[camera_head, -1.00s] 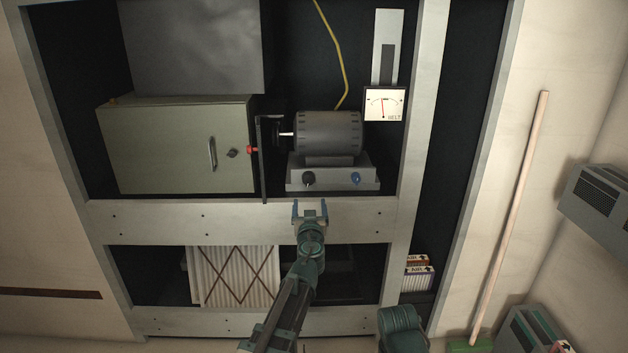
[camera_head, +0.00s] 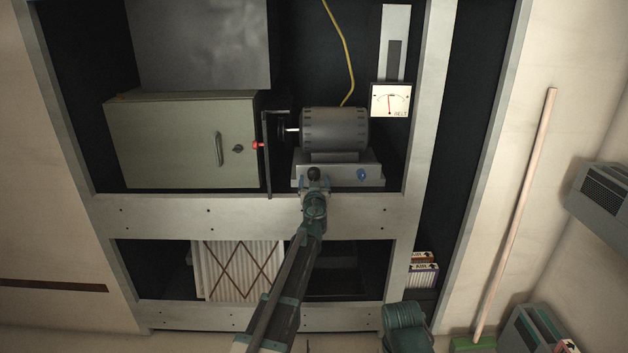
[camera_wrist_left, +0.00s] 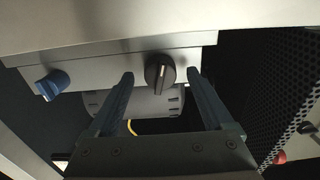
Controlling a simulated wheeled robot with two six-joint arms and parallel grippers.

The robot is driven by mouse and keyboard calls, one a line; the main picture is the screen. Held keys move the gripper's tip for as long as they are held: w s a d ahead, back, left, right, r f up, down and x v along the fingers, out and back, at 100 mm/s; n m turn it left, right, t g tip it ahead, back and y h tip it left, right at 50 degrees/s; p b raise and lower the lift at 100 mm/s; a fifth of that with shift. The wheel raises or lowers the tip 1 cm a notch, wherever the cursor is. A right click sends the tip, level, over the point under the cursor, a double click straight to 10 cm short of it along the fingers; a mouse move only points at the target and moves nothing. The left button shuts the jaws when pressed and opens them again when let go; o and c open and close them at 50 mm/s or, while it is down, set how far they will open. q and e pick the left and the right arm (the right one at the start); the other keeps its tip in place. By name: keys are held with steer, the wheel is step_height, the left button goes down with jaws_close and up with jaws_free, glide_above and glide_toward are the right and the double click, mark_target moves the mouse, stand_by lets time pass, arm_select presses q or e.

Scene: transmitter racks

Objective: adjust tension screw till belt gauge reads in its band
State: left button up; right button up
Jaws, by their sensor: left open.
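The grey motor (camera_head: 334,128) sits on a light base (camera_head: 340,180) in the rack. A black knob (camera_head: 314,174) and a blue knob (camera_head: 361,175) are on the base's front. The belt gauge (camera_head: 390,100), a white dial with a red needle pointing near upright, hangs at the upper right; its band is too small to read. My left gripper (camera_head: 315,183) is at the black knob. In the left wrist view its open fingers (camera_wrist_left: 160,85) stand either side of the black knob (camera_wrist_left: 160,72), with gaps; the blue knob (camera_wrist_left: 52,85) is to the left.
A greenish cabinet (camera_head: 175,145) with a handle stands left of the motor, beside a dark perforated guard (camera_head: 267,155) and a red knob (camera_head: 258,145). The rack's pale crossbar (camera_head: 160,216) runs below. A pleated filter (camera_head: 237,270) stands on the lower shelf.

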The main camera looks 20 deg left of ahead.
arm_select(q)
steer(key=shift+w+a, duration=0.2)
steer(key=shift+w, duration=0.4)
jaws_close()
steer(key=shift+m, duration=0.3)
steer(key=m, duration=0.3)
steer(key=shift+m, duration=0.4)
steer(key=m, duration=0.4)
steer(key=shift+m, duration=0.3)
